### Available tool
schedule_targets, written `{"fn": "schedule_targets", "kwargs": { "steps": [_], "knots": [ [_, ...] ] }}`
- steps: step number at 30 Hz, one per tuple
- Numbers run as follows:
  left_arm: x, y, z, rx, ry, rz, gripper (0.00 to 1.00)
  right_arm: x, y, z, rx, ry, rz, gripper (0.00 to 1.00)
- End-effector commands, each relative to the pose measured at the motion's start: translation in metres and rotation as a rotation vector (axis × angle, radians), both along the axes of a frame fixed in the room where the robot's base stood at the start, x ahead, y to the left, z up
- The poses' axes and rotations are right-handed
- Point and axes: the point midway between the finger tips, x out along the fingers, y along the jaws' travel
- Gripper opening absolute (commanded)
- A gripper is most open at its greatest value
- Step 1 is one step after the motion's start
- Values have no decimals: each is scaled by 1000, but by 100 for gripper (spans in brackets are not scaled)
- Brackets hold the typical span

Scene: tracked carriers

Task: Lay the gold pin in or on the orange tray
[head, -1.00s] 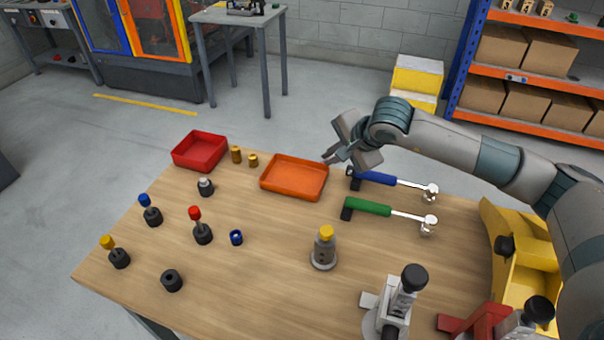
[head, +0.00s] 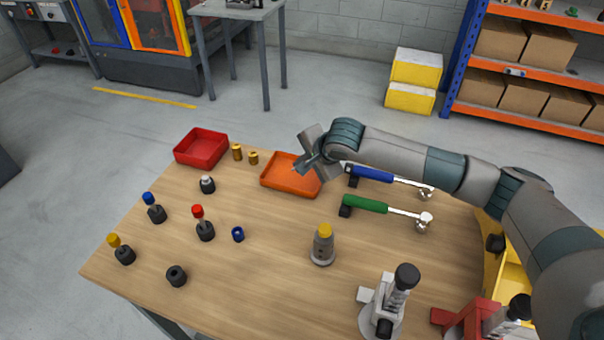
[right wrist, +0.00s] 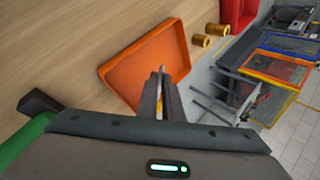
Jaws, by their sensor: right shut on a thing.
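The orange tray (head: 270,186) lies flat on the table's far side, and it also shows in the right wrist view (right wrist: 118,72). Its inside looks empty. My right gripper (head: 298,171) is above the tray's right part, fingers pointing left and down. In the right wrist view its fingers (right wrist: 162,76) are nearly together over the tray, with a thin light sliver between them. That sliver seems to be the gold pin (right wrist: 160,72), mostly hidden by the fingers. My left gripper is in neither current view.
A red tray (head: 201,162) and two gold cylinders (head: 237,152) (head: 253,158) stand left of the orange tray. A blue-handled hammer (head: 372,174) and a green-handled hammer (head: 365,204) lie to the right. A grey post with yellow top (head: 323,246) stands nearer. Bare wood lies before the tray.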

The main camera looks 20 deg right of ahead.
Motion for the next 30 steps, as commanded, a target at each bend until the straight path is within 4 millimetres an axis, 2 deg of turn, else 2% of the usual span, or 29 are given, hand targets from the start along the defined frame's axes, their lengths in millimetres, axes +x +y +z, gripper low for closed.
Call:
{"fn": "schedule_targets", "kwargs": {
  "steps": [6,11,23,24,30],
  "knots": [
    [0,0,16,0,-1,0,41,-1,0,-23,0,5,0,0],
    [0,0,20,0,-1,0,41,-1,0,-36,-1,2,0,0],
    [0,0,14,0,-1,0,41,0,0,-40,0,1,0,0],
    [1,0,16,0,-1,0,41,-1,0,-39,0,1,0,13],
    [0,0,16,0,-1,0,41,-1,0,-39,0,1,0,14]
  ]
}}
